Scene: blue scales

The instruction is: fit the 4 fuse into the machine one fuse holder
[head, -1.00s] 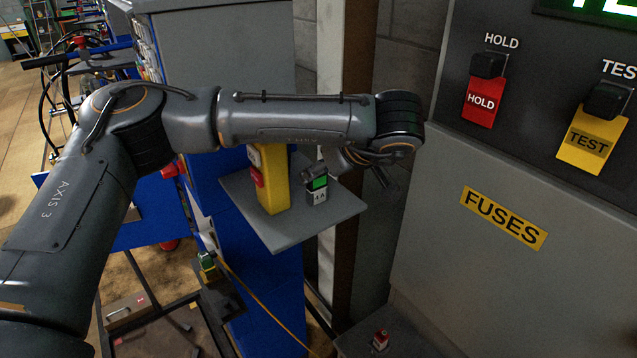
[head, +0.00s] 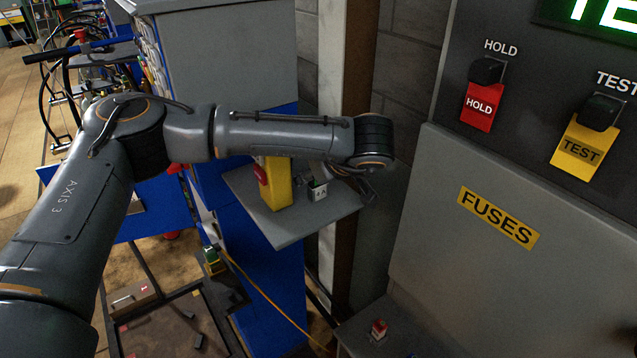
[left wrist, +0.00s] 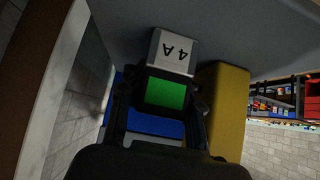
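The 4 A fuse (head: 320,193) stands on the small grey shelf (head: 285,228), with a white block at its base. In the left wrist view the fuse (left wrist: 172,52) shows its "4 A" label upside down and a green face. My left gripper (left wrist: 163,95) has its dark fingers on either side of the fuse's dark part. I cannot tell whether they press on it. In the head view the gripper is mostly hidden below my left wrist. The grey machine with the "FUSES" label (head: 498,217) is at the right; no holder is clearly visible. My right gripper is not in view.
A yellow block with a red button (head: 275,184) stands on the shelf close to the fuse's left. A red-topped piece (head: 378,328) sits on a low grey surface at the bottom. A green-topped piece (head: 212,256) is lower left. A wall and post are behind the shelf.

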